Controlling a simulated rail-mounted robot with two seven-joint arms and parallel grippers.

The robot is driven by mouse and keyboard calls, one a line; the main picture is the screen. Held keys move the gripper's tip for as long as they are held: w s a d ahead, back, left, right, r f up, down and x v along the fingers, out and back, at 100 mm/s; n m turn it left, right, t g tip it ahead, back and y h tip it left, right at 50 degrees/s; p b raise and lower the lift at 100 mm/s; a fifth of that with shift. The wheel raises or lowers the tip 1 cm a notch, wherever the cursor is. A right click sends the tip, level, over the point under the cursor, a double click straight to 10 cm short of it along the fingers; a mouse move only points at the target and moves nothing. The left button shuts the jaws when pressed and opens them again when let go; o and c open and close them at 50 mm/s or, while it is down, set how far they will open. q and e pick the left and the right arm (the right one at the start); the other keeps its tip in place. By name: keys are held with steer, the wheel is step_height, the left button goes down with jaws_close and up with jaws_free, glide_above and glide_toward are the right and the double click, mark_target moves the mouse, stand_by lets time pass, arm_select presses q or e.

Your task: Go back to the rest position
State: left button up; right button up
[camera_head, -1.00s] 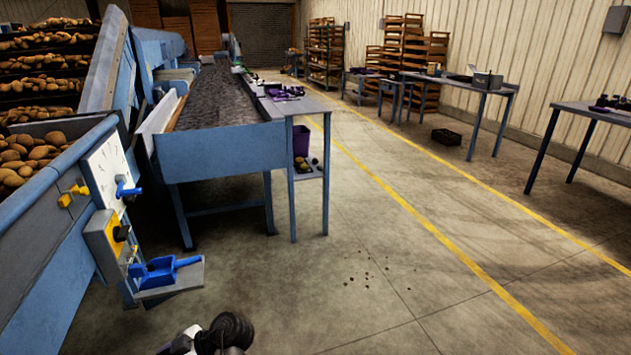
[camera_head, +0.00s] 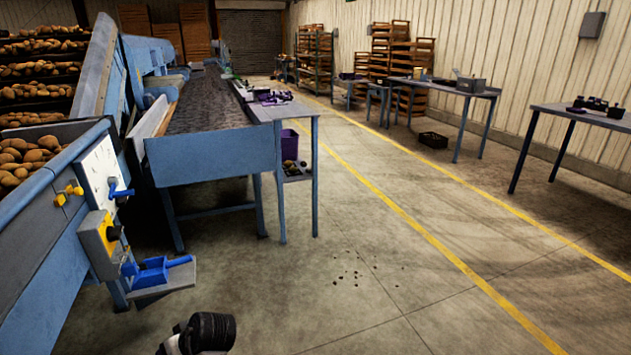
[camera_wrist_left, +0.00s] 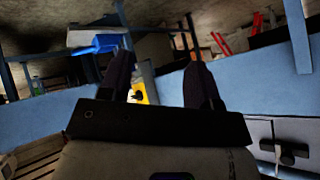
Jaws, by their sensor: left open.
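My left gripper (camera_wrist_left: 160,62) shows in the left wrist view as two dark fingers standing apart, with nothing between them. Beyond the fingers are a blue machine side (camera_wrist_left: 60,115), a yellow patch (camera_wrist_left: 143,88) and a blue tool on a ledge. A dark rounded part of my arm (camera_head: 212,330) enters the bottom edge of the head view, below the ledge and apart from it. The left fingers are not visible in the head view. My right gripper is in neither view.
The blue grader with its yellow switch box (camera_head: 101,240) fills the left. Its ledge (camera_head: 183,277) holds a blue scoop (camera_head: 153,270). A conveyor (camera_head: 205,110) and side table (camera_head: 285,110) stand ahead.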

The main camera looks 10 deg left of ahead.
arm_select(q)
steer(key=w+d+r+m+t+h+p, duration=0.1)
steer(key=d+r+m+t+h, duration=0.15)
steer(key=r, duration=0.25)
steer(key=d+r+m+t+h+p, duration=0.1)
steer(key=d+r+m+t+p, duration=0.1)
steer(key=r+m+t, duration=0.25)
steer(key=s+d+r+m+t+h+p, duration=0.2)
steer(key=s+d+r+h+p, duration=0.1)
steer(key=s+d+p, duration=0.15)
steer(key=s+d+f+m+g+h+p, duration=0.1)
steer(key=s+d+m+g+p, duration=0.15)
steer(key=s+p, duration=0.9)
steer(key=s+d+f+m+g+h+p, duration=0.15)
steer(key=s+g+p, duration=0.3)
steer(key=s, duration=1.45)
step_height(320, 180, up, 37)
steer(key=n+p, duration=0.1)
steer(key=p, duration=3.5)
steer(key=shift+w+f+p, duration=0.15)
steer(key=shift+w+p, duration=0.05)
steer(key=shift+p, duration=0.15)
